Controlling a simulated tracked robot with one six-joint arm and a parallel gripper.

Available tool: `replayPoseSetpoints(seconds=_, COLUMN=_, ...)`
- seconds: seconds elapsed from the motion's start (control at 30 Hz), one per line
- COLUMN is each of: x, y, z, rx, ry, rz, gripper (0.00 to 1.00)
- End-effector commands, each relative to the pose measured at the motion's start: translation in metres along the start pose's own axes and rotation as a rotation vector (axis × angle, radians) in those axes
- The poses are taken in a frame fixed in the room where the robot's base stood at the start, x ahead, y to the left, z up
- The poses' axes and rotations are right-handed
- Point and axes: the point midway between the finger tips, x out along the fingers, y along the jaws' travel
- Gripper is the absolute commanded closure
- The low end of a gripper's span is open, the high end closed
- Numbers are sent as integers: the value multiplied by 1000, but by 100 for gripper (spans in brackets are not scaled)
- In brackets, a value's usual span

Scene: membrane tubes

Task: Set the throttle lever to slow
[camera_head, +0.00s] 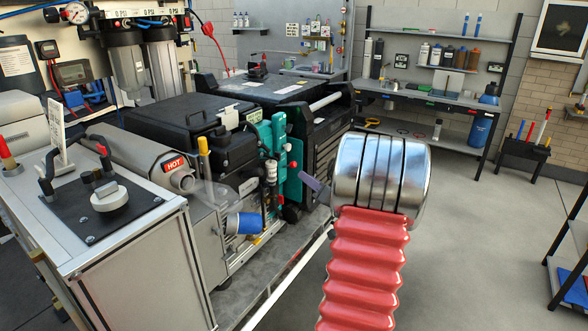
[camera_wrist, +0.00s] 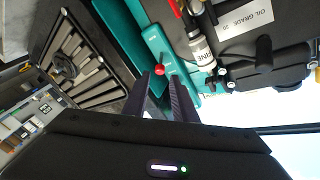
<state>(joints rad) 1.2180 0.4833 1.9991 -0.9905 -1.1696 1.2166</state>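A small lever with a red ball knob (camera_head: 293,165), which looks like the throttle lever, sticks out from a teal panel (camera_head: 279,140) on the engine unit. In the wrist view the red knob (camera_wrist: 160,70) shows against the teal panel (camera_wrist: 155,45), just beyond and between my fingertips. Small pale marks on the panel are too small to read. My gripper (camera_wrist: 160,77) is open, with a gap between its two dark fingers and nothing held. In the head view one dark finger (camera_head: 313,186) shows just right of and below the knob; my wrist hides the rest.
A bottle-like part (camera_wrist: 200,50) and a black tank with an "OIL GRADE 30" label (camera_wrist: 244,20) lie right of the panel in the wrist view. A grey cabinet (camera_head: 140,270) with black handles stands at the left. Open floor (camera_head: 470,230) lies to the right.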

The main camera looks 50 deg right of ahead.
Motion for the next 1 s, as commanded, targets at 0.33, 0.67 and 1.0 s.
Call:
replayPoseSetpoints(seconds=0.33, x=55, y=-1, z=1, rx=0, ry=-2, rz=-3, gripper=75)
replayPoseSetpoints(seconds=0.67, x=92, y=-1, z=1, rx=0, ry=-2, rz=-1, gripper=75)
replayPoseSetpoints(seconds=1.0, x=95, y=-1, z=1, rx=0, ry=-1, rz=-1, gripper=75)
